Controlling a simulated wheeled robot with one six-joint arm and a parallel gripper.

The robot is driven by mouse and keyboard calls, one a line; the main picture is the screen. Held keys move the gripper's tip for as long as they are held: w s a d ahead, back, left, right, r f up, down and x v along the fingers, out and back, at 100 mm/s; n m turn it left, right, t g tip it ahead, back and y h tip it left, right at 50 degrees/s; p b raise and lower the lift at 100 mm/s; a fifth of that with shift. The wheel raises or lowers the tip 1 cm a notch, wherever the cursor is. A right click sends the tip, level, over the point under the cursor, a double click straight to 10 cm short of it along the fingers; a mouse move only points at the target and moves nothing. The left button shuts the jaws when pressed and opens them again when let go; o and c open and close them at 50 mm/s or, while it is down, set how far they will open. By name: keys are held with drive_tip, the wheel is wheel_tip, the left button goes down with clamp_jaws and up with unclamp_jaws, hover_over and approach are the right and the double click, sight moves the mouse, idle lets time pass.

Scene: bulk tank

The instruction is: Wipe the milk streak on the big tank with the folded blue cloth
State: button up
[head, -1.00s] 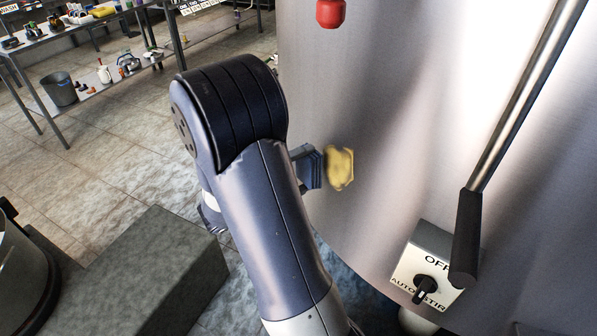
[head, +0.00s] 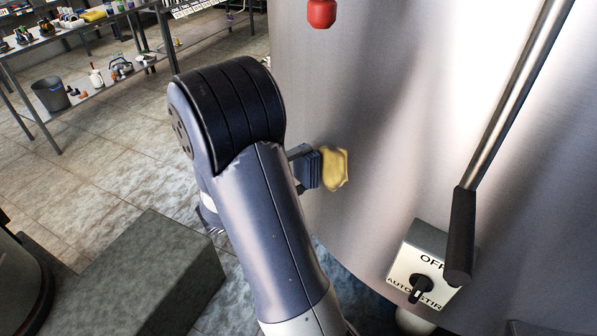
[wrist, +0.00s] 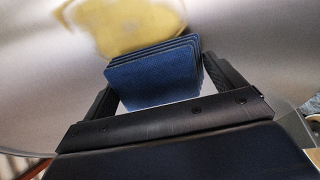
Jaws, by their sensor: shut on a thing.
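The big tank (head: 420,110) is a brushed, curved steel wall filling the right of the head view. The milk streak (head: 337,168) shows as a pale yellow, uneven patch low on its left side. It also shows at the top of the wrist view (wrist: 125,25). My gripper (wrist: 158,66) is shut on the folded blue cloth (wrist: 150,78), a stack of flat layers between the two black fingers. In the head view the cloth (head: 312,168) is just left of the streak, its face toward the tank; I cannot tell if they touch. My arm hides most of the gripper there.
A grey switch box (head: 418,268) and a steel lever with a black grip (head: 461,235) stick out at the tank's lower right. A red knob (head: 321,13) is above. A grey block (head: 150,275) stands lower left. A loaded shelf table (head: 75,30) is behind; floor between is clear.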

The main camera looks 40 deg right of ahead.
drive_tip(key=shift+s+d+b, duration=0.1)
drive_tip(key=shift+d+b, duration=0.2)
drive_tip(key=shift+d, duration=0.85)
